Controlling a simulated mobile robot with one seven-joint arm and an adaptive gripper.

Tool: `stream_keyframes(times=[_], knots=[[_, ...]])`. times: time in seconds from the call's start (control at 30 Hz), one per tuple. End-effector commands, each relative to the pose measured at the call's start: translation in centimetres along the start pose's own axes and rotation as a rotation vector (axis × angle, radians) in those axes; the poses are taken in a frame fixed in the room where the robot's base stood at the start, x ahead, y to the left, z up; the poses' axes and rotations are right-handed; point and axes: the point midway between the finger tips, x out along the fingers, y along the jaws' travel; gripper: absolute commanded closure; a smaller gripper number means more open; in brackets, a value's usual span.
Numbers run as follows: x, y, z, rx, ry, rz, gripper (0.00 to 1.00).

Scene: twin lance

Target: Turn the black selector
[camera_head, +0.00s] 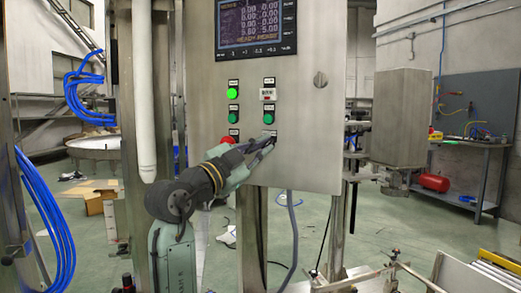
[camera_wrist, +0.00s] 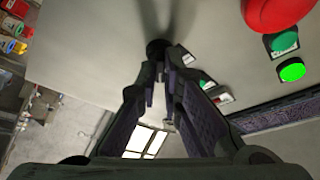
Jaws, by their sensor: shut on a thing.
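The black selector (camera_wrist: 157,47) is a small round dark knob on the grey metal control panel (camera_head: 305,150). In the wrist view it shows between and just past the tips of my fingers. In the head view it sits at the low right of the button rows, mostly hidden by my fingers. My gripper (camera_head: 268,143) reaches up to the panel from the lower left. Its two fingers, also seen in the wrist view (camera_wrist: 165,72), converge and are shut on the selector. How the selector is turned cannot be told.
A red button (camera_head: 227,140) is close left of my fingers. A lit green button (camera_head: 233,93) and another green button (camera_head: 268,117) are above. A screen (camera_head: 256,25) tops the panel. A white vertical pipe (camera_head: 144,90) stands left of it.

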Motion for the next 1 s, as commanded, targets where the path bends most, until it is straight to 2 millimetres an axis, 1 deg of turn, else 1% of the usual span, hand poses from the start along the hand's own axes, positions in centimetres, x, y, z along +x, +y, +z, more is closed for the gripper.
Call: stream_keyframes(times=[0.17, 0.2, 0.47, 0.8, 0.87, 0.97, 1.0], knots=[[0.1, -0.1, -0.2, 0.003, 0.003, -0.002, 1.00], [0.1, -0.1, -0.2, 0.002, 0.003, -0.002, 0.90], [0.1, 0.0, -0.1, 0.001, 0.002, -0.001, 0.73], [-0.2, -0.1, 0.0, 0.000, 0.000, -0.003, 0.72], [-0.8, -0.1, 0.0, 0.000, 0.000, -0.004, 0.72], [-2.2, -0.1, 0.1, 0.000, -0.001, -0.004, 0.72], [-3.0, -0.1, 0.1, 0.001, -0.001, -0.004, 0.72]])
